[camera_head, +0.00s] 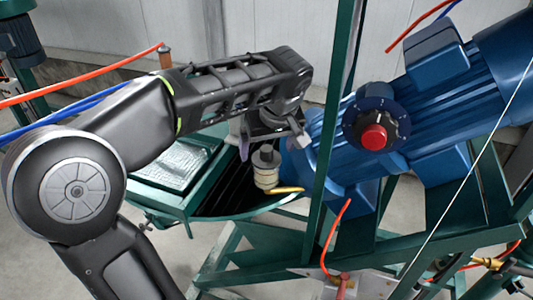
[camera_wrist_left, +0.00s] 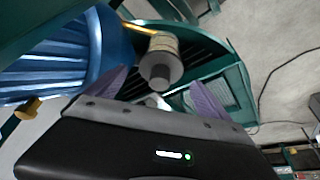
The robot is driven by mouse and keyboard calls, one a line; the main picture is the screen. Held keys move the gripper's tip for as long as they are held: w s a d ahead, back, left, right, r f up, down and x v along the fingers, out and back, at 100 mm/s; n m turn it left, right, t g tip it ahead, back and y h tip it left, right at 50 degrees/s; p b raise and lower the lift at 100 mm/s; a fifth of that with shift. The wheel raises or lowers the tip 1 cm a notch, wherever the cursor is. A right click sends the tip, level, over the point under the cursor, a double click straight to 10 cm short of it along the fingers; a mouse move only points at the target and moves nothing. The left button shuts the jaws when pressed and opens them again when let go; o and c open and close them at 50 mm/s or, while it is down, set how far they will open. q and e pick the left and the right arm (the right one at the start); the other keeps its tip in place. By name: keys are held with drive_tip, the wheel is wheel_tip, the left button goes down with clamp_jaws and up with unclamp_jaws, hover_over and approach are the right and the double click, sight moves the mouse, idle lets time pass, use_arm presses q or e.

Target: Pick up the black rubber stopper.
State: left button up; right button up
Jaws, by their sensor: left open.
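The rubber stopper (camera_head: 265,157) shows as a dark grey cap on the end of a cream, ribbed cylinder (camera_head: 266,178), beside a green curved housing. In the left wrist view the stopper (camera_wrist_left: 160,68) is a round grey plug on the cream cylinder (camera_wrist_left: 164,43), in front of and between my finger tips. My left gripper (camera_head: 271,140) is open, its purple-grey fingers spread, just above the stopper in the head view. In the left wrist view the left gripper (camera_wrist_left: 158,80) looks empty; I cannot tell whether a finger touches the stopper. My right gripper is in neither view.
A blue motor (camera_head: 430,105) with a red button (camera_head: 374,137) stands close on the right. A green frame post (camera_head: 325,170) rises near the gripper. A yellow rod (camera_head: 286,190) sticks out beside the cream cylinder. Orange hoses (camera_head: 90,88) run at the left.

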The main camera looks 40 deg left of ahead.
use_arm(q)
drive_tip(key=shift+x, duration=1.1)
drive_tip(key=shift+c, duration=0.4)
drive_tip(key=c, duration=1.3)
